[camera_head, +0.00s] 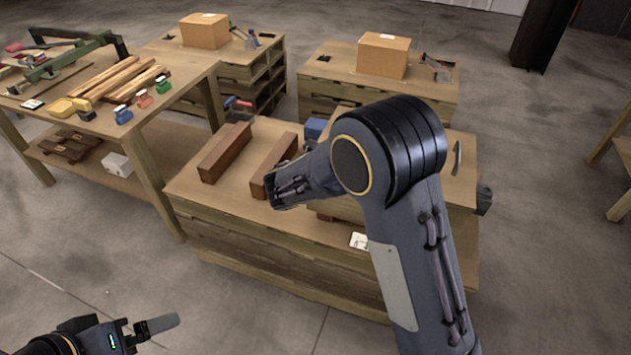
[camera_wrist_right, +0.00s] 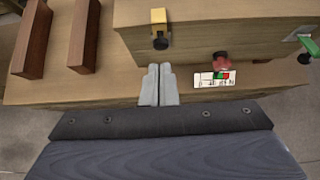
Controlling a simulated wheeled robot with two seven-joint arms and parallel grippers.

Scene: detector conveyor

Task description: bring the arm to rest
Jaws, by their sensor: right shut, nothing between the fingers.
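My right arm (camera_head: 420,230) rises from the lower right and bends over the middle workbench (camera_head: 270,240). Its gripper is hidden in the head view. In the right wrist view my right gripper (camera_wrist_right: 158,70) has its two pale fingers together and empty, in front of a wooden block with clamps (camera_wrist_right: 200,40) on the bench. I cannot tell whether the fingers touch anything. My left gripper (camera_head: 155,327) is low at the left over bare floor; its fingers overlap in the picture, so their opening is unclear.
Two dark brown wood bars (camera_head: 225,152) lie on the bench's left part. A white card (camera_wrist_right: 214,79) lies right of the right fingers. A tool table (camera_head: 130,115) stands at the left; two benches with cardboard boxes (camera_head: 383,55) stand behind.

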